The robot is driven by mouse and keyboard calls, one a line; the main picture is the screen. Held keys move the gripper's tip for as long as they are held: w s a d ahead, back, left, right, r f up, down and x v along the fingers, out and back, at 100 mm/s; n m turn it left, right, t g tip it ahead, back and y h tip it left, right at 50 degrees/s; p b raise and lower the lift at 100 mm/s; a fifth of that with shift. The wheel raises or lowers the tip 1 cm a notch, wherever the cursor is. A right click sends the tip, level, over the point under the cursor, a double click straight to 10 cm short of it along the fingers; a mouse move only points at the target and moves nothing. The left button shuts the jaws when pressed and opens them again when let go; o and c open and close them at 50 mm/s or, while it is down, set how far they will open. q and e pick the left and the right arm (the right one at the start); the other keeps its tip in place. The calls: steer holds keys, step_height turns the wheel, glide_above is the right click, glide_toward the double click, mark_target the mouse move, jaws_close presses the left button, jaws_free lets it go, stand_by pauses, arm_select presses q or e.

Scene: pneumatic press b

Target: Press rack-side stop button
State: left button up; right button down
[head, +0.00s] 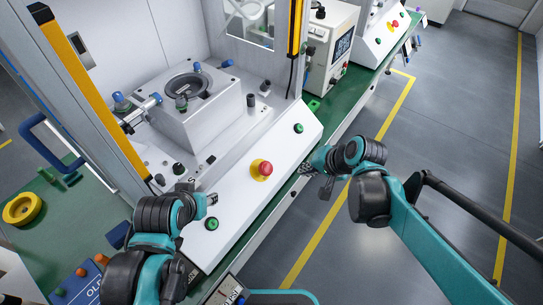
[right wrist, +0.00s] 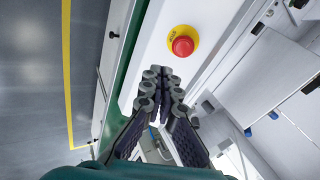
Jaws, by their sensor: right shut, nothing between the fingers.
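A red stop button (head: 263,168) on a yellow base sits on the sloping white front panel of the press (head: 246,186), between two green buttons. In the right wrist view the red button (right wrist: 182,46) is just beyond the fingertips and a little to their right. My right gripper (head: 309,169) is shut and empty, to the right of the red button and apart from it. Its fingers (right wrist: 161,78) lie together in the wrist view. My left gripper (head: 211,198) is over the panel's near left part, by the near green button (head: 211,223). Its fingers are too small to judge.
A white press fixture (head: 205,112) stands behind the panel, framed by posts with yellow strips (head: 85,85). A second station with another red button (head: 394,24) is at the back right. Open grey floor (head: 440,120) lies to the right.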

mark_target(267, 168)
arm_select(q)
step_height(267, 168, up, 3)
steer(key=shift+p, duration=0.95)
arm_select(e)
steer(key=shift+m+g+y, duration=0.3)
steer(key=shift+m+y, duration=0.6)
steer(key=w+a, duration=0.3)
steer(key=shift+w+r, duration=0.2)
steer(key=shift+r, duration=0.15)
arm_select(q)
step_height(267, 168, down, 5)
steer(key=b, duration=0.5)
steer(key=shift+f, duration=0.2)
arm_select(e)
steer(key=x, duration=1.4)
steer(key=shift+d, duration=0.1)
arm_select(q)
steer(key=shift+b, duration=0.3)
arm_select(e)
steer(key=shift+f, duration=0.1)
